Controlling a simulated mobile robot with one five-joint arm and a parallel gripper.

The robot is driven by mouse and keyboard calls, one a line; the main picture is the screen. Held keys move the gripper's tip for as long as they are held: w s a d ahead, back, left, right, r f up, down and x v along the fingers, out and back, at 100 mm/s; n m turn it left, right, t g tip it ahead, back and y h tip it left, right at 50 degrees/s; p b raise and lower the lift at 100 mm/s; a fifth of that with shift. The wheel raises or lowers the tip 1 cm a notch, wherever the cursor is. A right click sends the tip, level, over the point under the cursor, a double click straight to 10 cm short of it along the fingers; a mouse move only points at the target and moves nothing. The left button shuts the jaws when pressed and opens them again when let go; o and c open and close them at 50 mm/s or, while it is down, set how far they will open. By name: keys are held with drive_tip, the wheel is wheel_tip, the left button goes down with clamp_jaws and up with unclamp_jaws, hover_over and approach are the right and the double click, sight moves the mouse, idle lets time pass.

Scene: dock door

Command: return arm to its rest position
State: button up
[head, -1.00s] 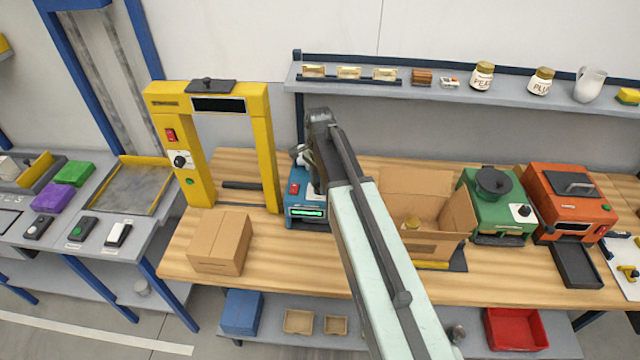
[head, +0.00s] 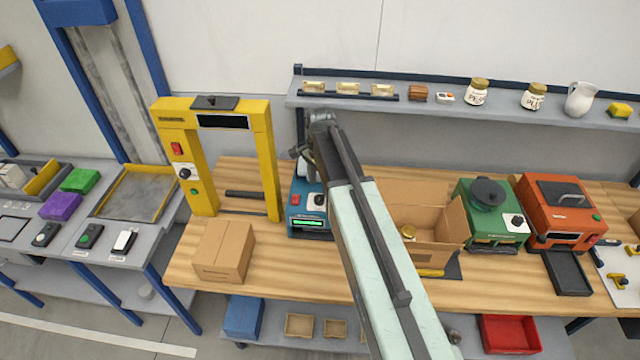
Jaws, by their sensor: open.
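My arm (head: 375,250) reaches up from the lower right of the head view to a dark joint (head: 322,120) above the bench. My gripper (head: 300,152) shows only as a small grey part at the left of that joint. It is open, and most of it is hidden behind the arm. I see nothing held in it. It appears in front of or above the blue machine (head: 306,222) with a lit green display; I cannot tell how far apart they are.
The wooden bench (head: 285,275) carries a yellow arch (head: 268,160), a closed carton (head: 223,250), an open carton (head: 437,222) with a jar inside, a green machine (head: 490,215) and an orange machine (head: 563,208). A grey shelf (head: 430,103) with jars runs behind.

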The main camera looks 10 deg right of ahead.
wheel_tip(320, 180, up, 2)
drive_tip(key=shift+r+p, duration=0.25)
drive_tip(key=shift+p, duration=0.3)
drive_tip(key=shift+f, duration=0.15)
drive_tip(key=shift+s, duration=0.25)
drive_tip(key=s+n, duration=1.3)
drive_tip(key=f+b, duration=0.5)
drive_tip(key=s+f+b, duration=0.1)
drive_tip(key=f+b, duration=1)
drive_tip(key=b, duration=0.1)
drive_tip(key=shift+s+a+f, duration=0.1)
drive_tip(key=shift+s+f, duration=0.1)
drive_tip(key=shift+f, duration=0.15)
drive_tip(key=shift+r, duration=0.2)
